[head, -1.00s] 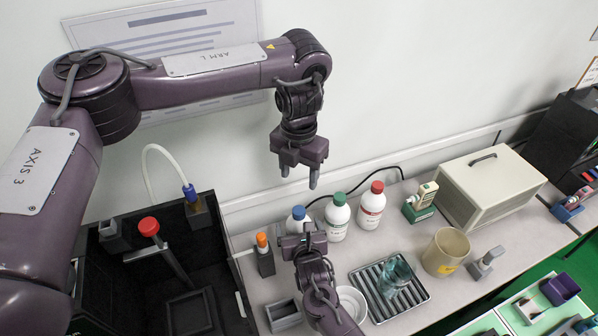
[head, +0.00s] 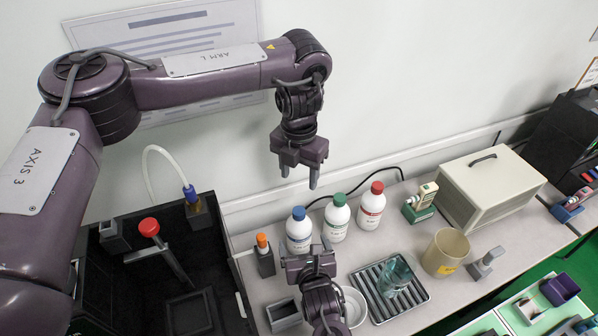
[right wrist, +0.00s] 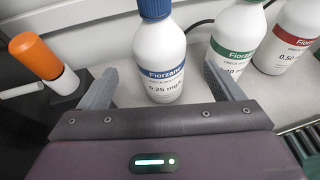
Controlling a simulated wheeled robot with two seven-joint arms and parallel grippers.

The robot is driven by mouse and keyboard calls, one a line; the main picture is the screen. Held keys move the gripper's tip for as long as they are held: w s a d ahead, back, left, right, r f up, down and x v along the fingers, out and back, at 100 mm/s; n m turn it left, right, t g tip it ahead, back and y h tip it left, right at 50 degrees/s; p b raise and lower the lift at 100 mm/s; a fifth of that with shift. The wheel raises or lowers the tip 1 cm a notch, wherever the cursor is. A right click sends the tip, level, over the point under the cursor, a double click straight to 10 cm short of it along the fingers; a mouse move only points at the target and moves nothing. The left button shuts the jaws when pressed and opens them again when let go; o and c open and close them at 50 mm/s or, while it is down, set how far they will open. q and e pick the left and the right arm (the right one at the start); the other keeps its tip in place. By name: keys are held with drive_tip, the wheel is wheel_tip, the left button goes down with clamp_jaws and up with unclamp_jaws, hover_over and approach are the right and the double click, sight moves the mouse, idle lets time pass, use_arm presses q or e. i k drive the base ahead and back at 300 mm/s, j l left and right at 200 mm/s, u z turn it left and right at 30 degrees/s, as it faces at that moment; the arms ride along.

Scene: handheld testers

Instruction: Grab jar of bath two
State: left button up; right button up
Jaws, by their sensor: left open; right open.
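Three white bottles stand upright in a row by the wall: blue-capped (head: 299,235), green-capped (head: 337,221) and red-capped (head: 371,208). In the right wrist view the blue-labelled bottle (right wrist: 162,60) reads 0.25 mg. A clear glass jar (head: 396,277) is on the ribbed metal tray (head: 371,291); I see no bath number on anything. My right gripper (head: 307,247) is open and empty in front of the blue-capped bottle, which shows between its fingers (right wrist: 160,83) in the right wrist view. My left gripper (head: 299,177) is open and empty, high above the bottles.
An orange-topped tester (head: 264,254) stands left of the blue-capped bottle. A white bowl (head: 352,305) and a grey box (head: 284,314) lie near my right arm. A dark basin (head: 115,275) is left.

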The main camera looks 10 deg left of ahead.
sight(400, 268)
drive_tip(key=k+l, duration=1.25)
